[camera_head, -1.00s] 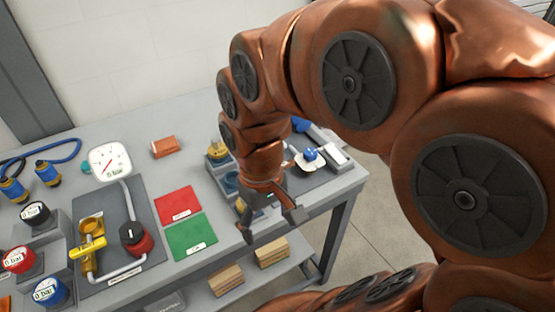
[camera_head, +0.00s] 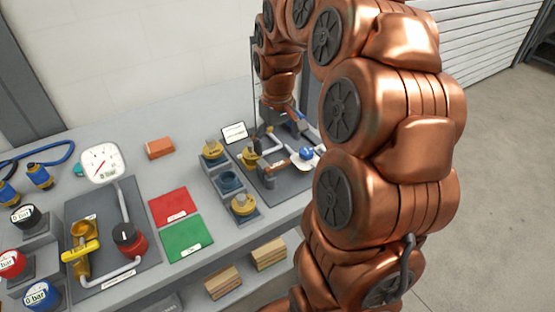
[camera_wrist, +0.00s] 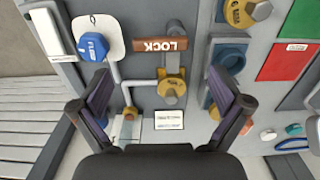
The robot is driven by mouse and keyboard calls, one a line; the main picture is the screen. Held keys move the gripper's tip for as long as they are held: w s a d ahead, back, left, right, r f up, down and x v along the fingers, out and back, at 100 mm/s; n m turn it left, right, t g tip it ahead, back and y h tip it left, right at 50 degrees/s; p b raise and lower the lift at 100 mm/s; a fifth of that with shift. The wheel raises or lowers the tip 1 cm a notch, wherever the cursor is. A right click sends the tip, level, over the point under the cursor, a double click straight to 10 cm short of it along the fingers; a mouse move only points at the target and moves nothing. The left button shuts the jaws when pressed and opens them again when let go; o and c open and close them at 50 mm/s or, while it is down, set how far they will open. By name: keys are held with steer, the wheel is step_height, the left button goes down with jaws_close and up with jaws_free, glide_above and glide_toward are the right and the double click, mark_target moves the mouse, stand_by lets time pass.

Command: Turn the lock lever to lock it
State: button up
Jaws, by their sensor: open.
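The lock lever is a copper-brown bar marked LOCK (camera_wrist: 165,45), read upside down in the wrist view. It lies crosswise near a dark upright post and a brass valve (camera_wrist: 172,88) with grey pipes. In the head view the lever (camera_head: 298,163) shows on the dark panel at the table's right part. My gripper (camera_wrist: 158,78) is open and empty above this panel. In the wrist view its fingers stand left and right of the brass valve, and the lever is in the gap just beyond the fingertips. I cannot tell the height between them; no contact shows.
A blue knob on a white plate (camera_wrist: 92,47) is close beside the lever. A grey block with brass and blue fittings (camera_head: 229,181) is to its left. Red (camera_head: 172,206) and green (camera_head: 188,238) cards, a gauge (camera_head: 102,163) and a yellow-handled valve (camera_head: 80,250) are farther left.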

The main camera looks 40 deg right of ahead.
mark_target(277, 164)
steer(key=shift+f+p, duration=0.6)
steer(key=shift+f, duration=2.45)
steer(key=c, duration=1)
steer(key=shift+f, duration=0.1)
steer(key=shift+c, duration=0.2)
